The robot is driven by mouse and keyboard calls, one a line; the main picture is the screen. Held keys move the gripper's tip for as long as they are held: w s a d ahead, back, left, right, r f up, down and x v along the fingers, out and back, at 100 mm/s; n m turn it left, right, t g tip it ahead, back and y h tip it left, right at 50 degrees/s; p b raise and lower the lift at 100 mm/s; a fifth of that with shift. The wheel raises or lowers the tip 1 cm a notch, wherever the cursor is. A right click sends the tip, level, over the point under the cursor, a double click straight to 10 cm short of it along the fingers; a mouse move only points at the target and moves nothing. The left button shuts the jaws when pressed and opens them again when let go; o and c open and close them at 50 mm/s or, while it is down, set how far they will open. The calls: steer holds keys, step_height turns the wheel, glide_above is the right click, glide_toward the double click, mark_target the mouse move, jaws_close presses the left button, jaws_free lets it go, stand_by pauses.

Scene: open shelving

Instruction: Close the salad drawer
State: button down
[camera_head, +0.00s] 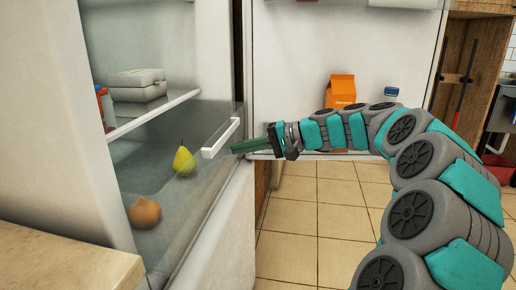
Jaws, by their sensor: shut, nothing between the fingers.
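The salad drawer (190,215) is a clear, see-through drawer low in the open fridge on the left. A pale bar handle (221,138) is at the top of its front. A green pear (183,161) and a brown onion-like item (145,212) show through its wall. My gripper (236,149) is shut and empty, its dark green fingers pointing left. The fingertips are just right of the handle, near the drawer front. I cannot tell whether they touch it. How far the drawer sticks out is hard to tell.
The fridge door (300,50) stands open behind my arm, with an orange carton (341,90) and a blue-capped bottle (391,93) in its rack. A shelf (150,113) above the drawer holds a grey box (137,86). A wooden counter (60,262) is at lower left. Tiled floor (312,215) is free.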

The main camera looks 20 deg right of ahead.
steer(key=w+a, duration=0.3)
steer(key=a, duration=0.1)
steer(key=w+a+p, duration=0.1)
steer(key=w+a, duration=0.2)
steer(key=a, duration=0.2)
steer(key=w+a, duration=0.4)
steer(key=a, duration=0.1)
steer(key=shift+w+a, duration=0.1)
steer(key=shift+a, duration=0.05)
steer(key=shift+w+a, duration=0.2)
steer(key=shift+r, duration=0.1)
